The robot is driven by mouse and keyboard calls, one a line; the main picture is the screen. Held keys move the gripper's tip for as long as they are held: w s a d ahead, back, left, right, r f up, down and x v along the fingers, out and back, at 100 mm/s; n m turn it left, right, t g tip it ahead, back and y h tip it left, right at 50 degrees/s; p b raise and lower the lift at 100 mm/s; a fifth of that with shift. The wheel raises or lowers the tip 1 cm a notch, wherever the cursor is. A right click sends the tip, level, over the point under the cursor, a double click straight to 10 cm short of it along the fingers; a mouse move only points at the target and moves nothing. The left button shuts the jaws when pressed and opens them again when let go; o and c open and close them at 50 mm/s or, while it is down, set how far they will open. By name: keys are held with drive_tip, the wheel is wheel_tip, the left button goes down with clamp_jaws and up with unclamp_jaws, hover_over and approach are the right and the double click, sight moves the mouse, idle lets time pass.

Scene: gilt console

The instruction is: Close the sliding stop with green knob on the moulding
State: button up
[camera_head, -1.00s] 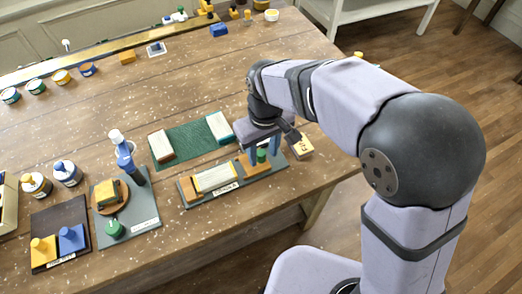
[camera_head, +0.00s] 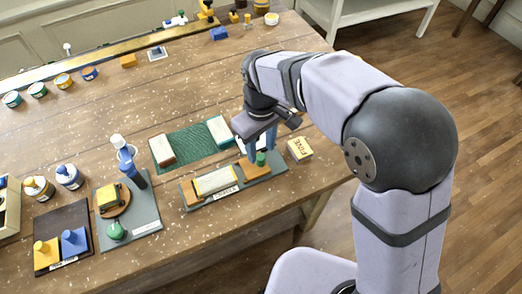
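The moulding (camera_head: 214,182) is a pale block on a grey labelled board (camera_head: 206,202) in the head view. A wooden end piece (camera_head: 188,193) stands at its left end. The wooden sliding stop (camera_head: 250,173) is at its right end, with the green knob (camera_head: 261,159) on top. The stop looks close to the moulding; whether they touch is too small to tell. My gripper (camera_head: 262,147) points down at the knob, just above or behind it. Its two fingers look apart, with the knob showing in front and below. I see nothing held.
A small yellow box (camera_head: 300,150) lies right of the board, near the table edge. A green mat (camera_head: 190,145) with two pale blocks lies behind. A grey board (camera_head: 140,215) with another green knob (camera_head: 116,230) stands left. Bare table lies between the boards.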

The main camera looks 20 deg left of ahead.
sight(261, 157)
drive_tip(key=shift+f+p, duration=0.3)
drive_tip(key=shift+f, duration=1.25)
clamp_jaws()
drive_tip(key=shift+s+a, duration=1.1)
drive_tip(key=shift+a, duration=0.05)
unclamp_jaws()
drive_tip(key=shift+r, duration=0.15)
wheel_tip(261, 157, up, 7)
drive_tip(key=b, duration=0.2)
